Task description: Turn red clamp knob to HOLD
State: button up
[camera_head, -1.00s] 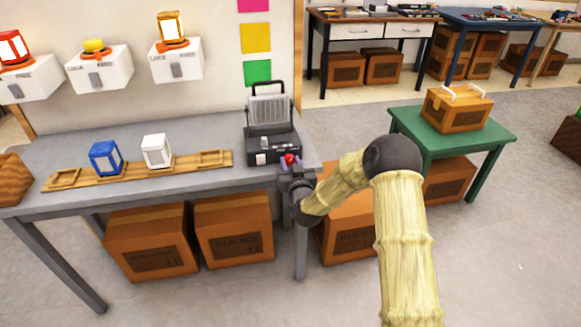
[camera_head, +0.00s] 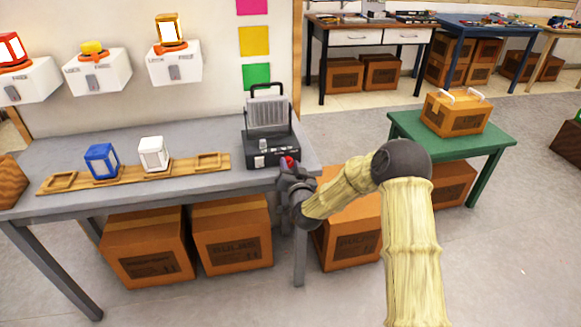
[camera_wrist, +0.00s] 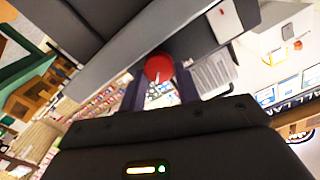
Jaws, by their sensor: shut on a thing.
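The red clamp knob (camera_head: 290,162) shows as a small red spot at the front right of the grey table, by the black device. In the wrist view it is a round red disc (camera_wrist: 158,67) with a small pale mark, between my fingers. My gripper (camera_head: 290,168) is at the table's front right corner, shut on the knob; it also shows in the wrist view (camera_wrist: 161,92). The gripper hides most of the knob and its mount in the head view. I cannot read any HOLD label.
The black device (camera_head: 268,150) with a ribbed panel stands just behind the gripper. A wooden rack (camera_head: 128,178) holds a blue lantern (camera_head: 102,160) and a white lantern (camera_head: 153,154). White wall boxes (camera_head: 98,80) hang above.

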jog(key=o, duration=1)
jog(key=shift+a, duration=0.1)
jog(key=v, duration=1.7)
jog(key=shift+s+r, duration=0.1)
jog(key=shift+s, duration=0.1)
